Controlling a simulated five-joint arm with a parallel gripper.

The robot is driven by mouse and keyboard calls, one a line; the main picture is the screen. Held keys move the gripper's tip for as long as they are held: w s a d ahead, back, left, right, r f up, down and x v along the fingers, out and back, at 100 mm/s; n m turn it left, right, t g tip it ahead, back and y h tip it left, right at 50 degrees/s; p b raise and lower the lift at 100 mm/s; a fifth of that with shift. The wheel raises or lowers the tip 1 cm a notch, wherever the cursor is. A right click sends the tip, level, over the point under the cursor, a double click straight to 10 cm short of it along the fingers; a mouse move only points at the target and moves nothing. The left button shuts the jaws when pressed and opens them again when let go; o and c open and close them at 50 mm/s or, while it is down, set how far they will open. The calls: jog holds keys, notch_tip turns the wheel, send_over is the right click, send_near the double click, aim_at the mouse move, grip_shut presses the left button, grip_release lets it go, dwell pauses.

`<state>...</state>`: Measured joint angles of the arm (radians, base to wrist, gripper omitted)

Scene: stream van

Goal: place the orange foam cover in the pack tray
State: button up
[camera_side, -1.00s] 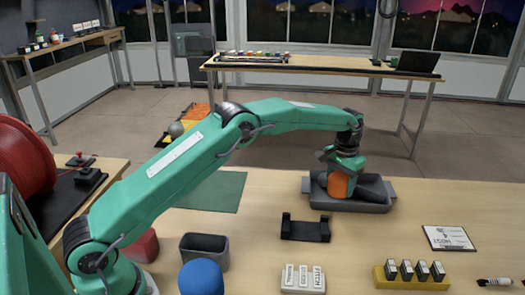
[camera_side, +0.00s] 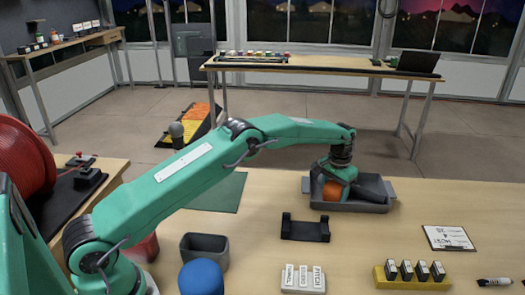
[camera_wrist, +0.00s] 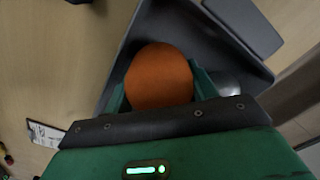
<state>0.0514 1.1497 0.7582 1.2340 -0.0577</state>
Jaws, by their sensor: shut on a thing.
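The orange foam cover (camera_side: 332,191) is in my gripper (camera_side: 333,184), low inside the left part of the grey pack tray (camera_side: 350,207). In the wrist view the orange foam cover (camera_wrist: 159,76) sits between the two green fingers of my gripper (camera_wrist: 158,90), which are shut on it. The pack tray (camera_wrist: 118,88) shows around and beneath it there. I cannot tell whether the cover touches the tray floor. A dark cylindrical thing (camera_side: 372,187) lies in the right part of the tray.
A black cradle (camera_side: 305,229) stands just in front of the tray. A grey bin (camera_side: 204,250) and a blue round-topped thing (camera_side: 201,277) are at the front left. A yellow block rack (camera_side: 411,275) and a clipboard (camera_side: 448,238) are at the right.

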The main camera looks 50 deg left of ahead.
aim_at(336, 184)
jog(key=shift+f, duration=0.25)
jog(key=o, duration=0.7)
jog(key=shift+c, duration=0.2)
jog(key=shift+r, duration=0.15)
notch_tip(336, 184, up, 11)
jog(key=shift+r, duration=0.5)
jog(key=shift+r, duration=0.15)
